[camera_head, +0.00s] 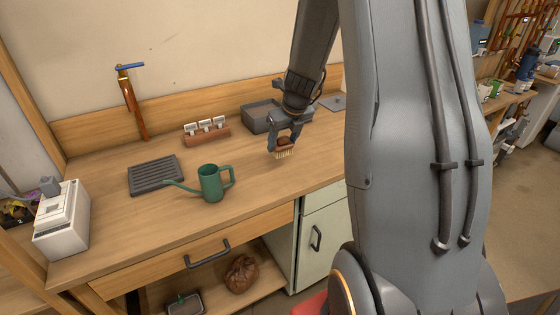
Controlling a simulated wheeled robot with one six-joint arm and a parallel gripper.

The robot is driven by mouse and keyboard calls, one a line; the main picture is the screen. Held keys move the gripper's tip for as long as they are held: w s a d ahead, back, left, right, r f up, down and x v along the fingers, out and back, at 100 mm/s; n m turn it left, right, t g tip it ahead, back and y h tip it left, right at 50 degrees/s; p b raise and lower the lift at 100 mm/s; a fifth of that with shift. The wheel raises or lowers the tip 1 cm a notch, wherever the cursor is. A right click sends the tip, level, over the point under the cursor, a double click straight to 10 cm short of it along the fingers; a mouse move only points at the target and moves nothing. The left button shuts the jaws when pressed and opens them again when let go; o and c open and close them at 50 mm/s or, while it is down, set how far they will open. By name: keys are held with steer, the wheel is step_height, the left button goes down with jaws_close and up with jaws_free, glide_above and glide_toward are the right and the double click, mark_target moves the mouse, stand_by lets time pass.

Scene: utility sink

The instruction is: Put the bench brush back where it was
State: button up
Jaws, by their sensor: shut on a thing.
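The bench brush (284,152) has a brown back and pale bristles that point down. My gripper (285,136) is shut on its back, over the right part of the wooden worktop (255,186). The bristles are at or just above the wood; I cannot tell whether they touch it. Part of the brush's back is hidden by the gripper's fingers.
A green watering can (211,184) stands left of the brush, with a dark slatted tray (155,174) beyond it. A wooden holder with white labels (206,131) and a dark grey bin (260,117) are behind. A copper tap pipe (132,104) rises at the back left.

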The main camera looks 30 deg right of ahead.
mark_target(284, 155)
steer(key=shift+f+b, duration=0.95)
steer(key=shift+f, duration=2.45)
steer(key=shift+f, duration=0.1)
steer(key=o, duration=1)
